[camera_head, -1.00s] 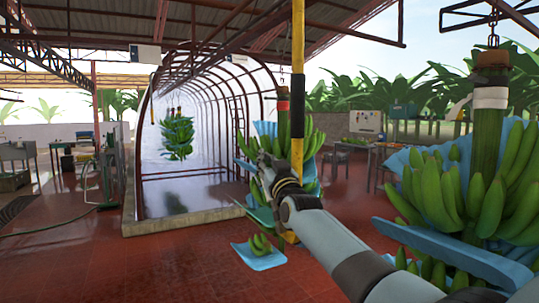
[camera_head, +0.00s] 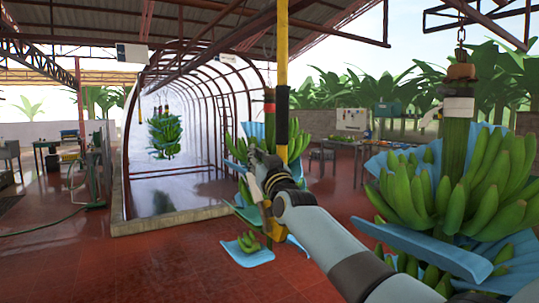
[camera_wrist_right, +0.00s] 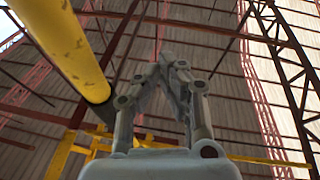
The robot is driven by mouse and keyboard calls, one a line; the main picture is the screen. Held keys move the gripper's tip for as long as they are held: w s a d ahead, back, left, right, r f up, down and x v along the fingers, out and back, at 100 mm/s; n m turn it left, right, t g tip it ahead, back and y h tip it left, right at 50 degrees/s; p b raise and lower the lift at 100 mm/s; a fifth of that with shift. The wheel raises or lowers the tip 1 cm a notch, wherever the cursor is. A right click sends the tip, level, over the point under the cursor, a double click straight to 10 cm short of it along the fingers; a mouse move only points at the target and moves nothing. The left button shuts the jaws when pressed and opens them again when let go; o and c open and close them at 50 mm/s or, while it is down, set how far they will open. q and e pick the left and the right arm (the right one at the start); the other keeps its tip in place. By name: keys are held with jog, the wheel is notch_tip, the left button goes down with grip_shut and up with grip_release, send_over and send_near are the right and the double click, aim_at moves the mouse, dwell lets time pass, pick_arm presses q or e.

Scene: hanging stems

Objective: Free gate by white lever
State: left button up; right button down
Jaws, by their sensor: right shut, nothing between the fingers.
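My right gripper (camera_head: 262,168) is at the end of a grey arm coming from the lower right. The yellow pole (camera_wrist_right: 72,45) runs past on the left, apart from the fingertips. I cannot make out a white lever or a gate in either view. My left gripper is not in view.
A large green banana bunch (camera_head: 448,190) with blue sheets hangs close on the right. Another bunch (camera_head: 238,150) hangs behind the pole. An arched tunnel (camera_head: 205,95) holds a hanging bunch (camera_head: 164,135). Red floor (camera_head: 130,262) is open at front left.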

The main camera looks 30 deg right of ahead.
pick_arm(q)
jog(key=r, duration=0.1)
jog(key=p, duration=0.1)
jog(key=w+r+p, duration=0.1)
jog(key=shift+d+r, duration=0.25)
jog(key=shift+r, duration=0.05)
pick_arm(e)
jog(key=s, duration=0.7)
jog(key=shift+f, duration=0.35)
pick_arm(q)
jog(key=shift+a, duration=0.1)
